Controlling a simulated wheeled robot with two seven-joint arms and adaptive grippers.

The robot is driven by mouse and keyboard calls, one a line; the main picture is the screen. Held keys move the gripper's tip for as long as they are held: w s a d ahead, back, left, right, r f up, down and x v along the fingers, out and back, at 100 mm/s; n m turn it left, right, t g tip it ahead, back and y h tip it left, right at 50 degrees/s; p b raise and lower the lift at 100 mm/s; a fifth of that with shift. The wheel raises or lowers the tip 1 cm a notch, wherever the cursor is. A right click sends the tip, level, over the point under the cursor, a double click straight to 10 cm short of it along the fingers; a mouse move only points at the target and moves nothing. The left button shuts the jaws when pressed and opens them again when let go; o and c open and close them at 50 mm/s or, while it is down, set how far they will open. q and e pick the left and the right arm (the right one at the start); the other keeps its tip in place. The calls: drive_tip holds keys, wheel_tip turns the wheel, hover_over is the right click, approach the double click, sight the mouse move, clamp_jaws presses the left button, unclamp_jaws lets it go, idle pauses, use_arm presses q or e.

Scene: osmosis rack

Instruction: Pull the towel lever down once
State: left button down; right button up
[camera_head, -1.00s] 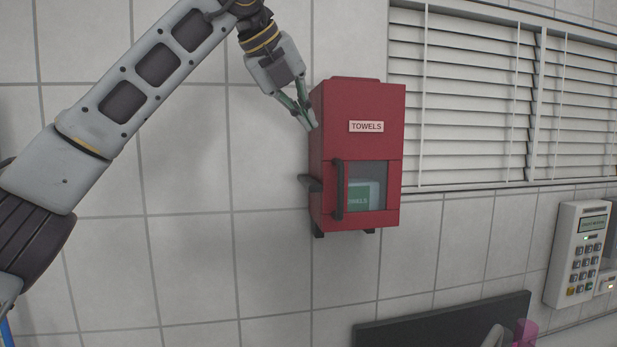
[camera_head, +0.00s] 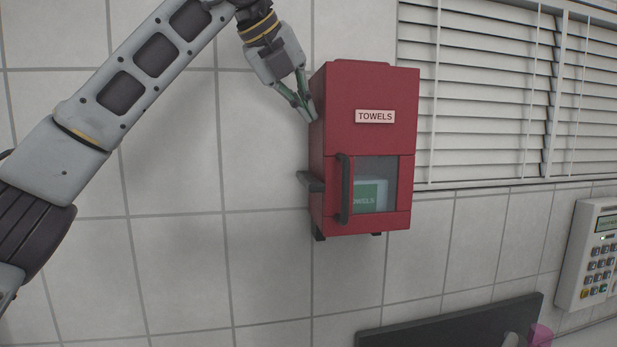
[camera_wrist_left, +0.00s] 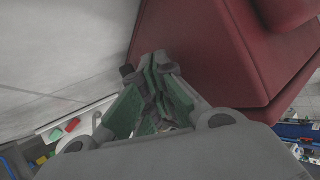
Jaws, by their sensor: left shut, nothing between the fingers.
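The red towel dispenser (camera_head: 366,92) with a "TOWELS" label hangs on the tiled wall in the head view; its red side also fills the upper right of the left wrist view (camera_wrist_left: 205,50). A dark lever (camera_head: 310,182) sticks out from its left side, lower half. A dark upright handle (camera_head: 345,190) is on its front beside a window showing a green and white towel pack (camera_head: 369,196). My left gripper (camera_head: 309,118) is shut and empty, at the dispenser's upper left side, above the lever. I cannot tell whether its tips touch the side. My right gripper is not in view.
Window blinds (camera_head: 490,95) are right of the dispenser. A keypad device (camera_head: 590,255) is at the far right. A dark panel (camera_head: 450,325) is below the dispenser. The wall (camera_head: 265,260) left of and below the lever is clear.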

sight(308, 180)
use_arm(q)
drive_tip(key=shift+w+f, duration=0.1)
drive_tip(key=shift+f, duration=2.85)
drive_tip(key=shift+f+b, duration=1.25)
drive_tip(key=shift+f, duration=0.25)
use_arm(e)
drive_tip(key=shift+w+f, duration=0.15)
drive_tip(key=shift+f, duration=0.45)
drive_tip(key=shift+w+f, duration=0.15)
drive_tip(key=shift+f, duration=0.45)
